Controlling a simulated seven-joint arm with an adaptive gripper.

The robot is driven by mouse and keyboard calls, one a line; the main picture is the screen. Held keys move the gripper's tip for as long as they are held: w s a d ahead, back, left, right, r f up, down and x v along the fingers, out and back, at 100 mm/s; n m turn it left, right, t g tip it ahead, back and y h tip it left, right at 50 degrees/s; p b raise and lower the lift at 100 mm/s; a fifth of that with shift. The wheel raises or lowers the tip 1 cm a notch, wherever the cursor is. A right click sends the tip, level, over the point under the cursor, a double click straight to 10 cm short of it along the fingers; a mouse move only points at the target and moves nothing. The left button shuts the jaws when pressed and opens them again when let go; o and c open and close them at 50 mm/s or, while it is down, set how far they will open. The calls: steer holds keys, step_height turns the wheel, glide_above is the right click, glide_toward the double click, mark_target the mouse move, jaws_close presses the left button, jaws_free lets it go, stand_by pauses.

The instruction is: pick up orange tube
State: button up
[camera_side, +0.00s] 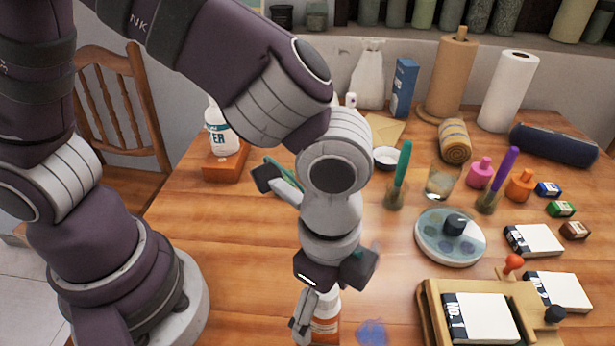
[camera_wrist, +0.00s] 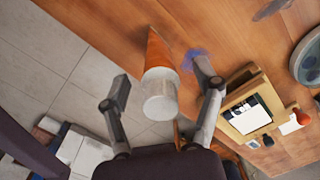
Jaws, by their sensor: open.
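The orange tube (camera_side: 326,326) is at the near edge of the table in the side view, partly hidden by my gripper (camera_side: 318,300). It appears upright, with a white upper part and an orange lower part. In the wrist view the tube (camera_wrist: 157,52) shows its white end toward the camera and its orange body tapering away. My gripper (camera_wrist: 160,88) is open there, with one finger on each side of the tube's white end. I see gaps between the fingers and the tube.
A blue blurry patch (camera_side: 372,332) lies just right of the tube. A wooden tray with a white card box (camera_side: 482,318) stands at the lower right. A round palette (camera_side: 450,250) is behind it.

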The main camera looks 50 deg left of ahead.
jaws_close()
stand_by(0.4)
